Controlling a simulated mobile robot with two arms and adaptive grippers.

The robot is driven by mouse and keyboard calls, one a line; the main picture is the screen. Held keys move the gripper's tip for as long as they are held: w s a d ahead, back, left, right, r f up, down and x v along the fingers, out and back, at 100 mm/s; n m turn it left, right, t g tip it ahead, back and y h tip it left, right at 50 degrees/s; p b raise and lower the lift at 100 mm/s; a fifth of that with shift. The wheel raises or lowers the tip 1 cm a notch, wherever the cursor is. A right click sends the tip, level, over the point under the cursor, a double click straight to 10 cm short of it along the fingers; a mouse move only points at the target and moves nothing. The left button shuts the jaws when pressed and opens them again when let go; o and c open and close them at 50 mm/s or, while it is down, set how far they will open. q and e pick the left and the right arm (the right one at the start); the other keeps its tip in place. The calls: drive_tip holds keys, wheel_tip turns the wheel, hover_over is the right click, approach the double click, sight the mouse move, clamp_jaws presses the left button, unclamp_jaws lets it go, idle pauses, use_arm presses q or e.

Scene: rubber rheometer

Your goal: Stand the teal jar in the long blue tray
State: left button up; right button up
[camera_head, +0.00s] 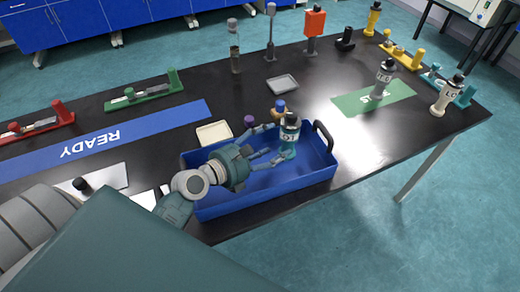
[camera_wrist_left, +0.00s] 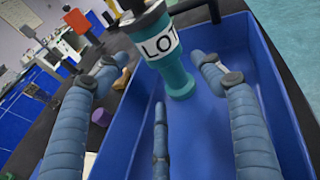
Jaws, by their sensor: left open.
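The teal jar (camera_head: 288,142) has a dark cap and a white label with dark lettering. It is upright inside the long blue tray (camera_head: 262,199), toward its right end near the black handle. In the left wrist view the jar (camera_wrist_left: 180,78) shows its teal base over the blue tray floor; I cannot tell for certain that it touches the floor. My left gripper (camera_head: 273,143) reaches over the tray from the left. Its fingers are spread open to either side of the jar, with a gap on both sides in the wrist view. My right gripper is not visible.
A shallow cream dish (camera_head: 213,132) and small purple- and blue-topped pieces lie behind the tray. A green mat (camera_head: 373,100) with a grey bottle (camera_head: 383,80) and a white bottle (camera_head: 446,97) stand at right. The black table right of the tray is clear.

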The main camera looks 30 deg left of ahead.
use_arm(q)
drive_tip(key=v, duration=0.4)
drive_tip(key=shift+s+a, duration=0.15)
drive_tip(key=shift+s, duration=0.1)
drive_tip(key=shift+s+a+r, duration=0.15)
drive_tip(key=shift+s+r, duration=0.05)
drive_tip(key=shift+s, duration=0.2)
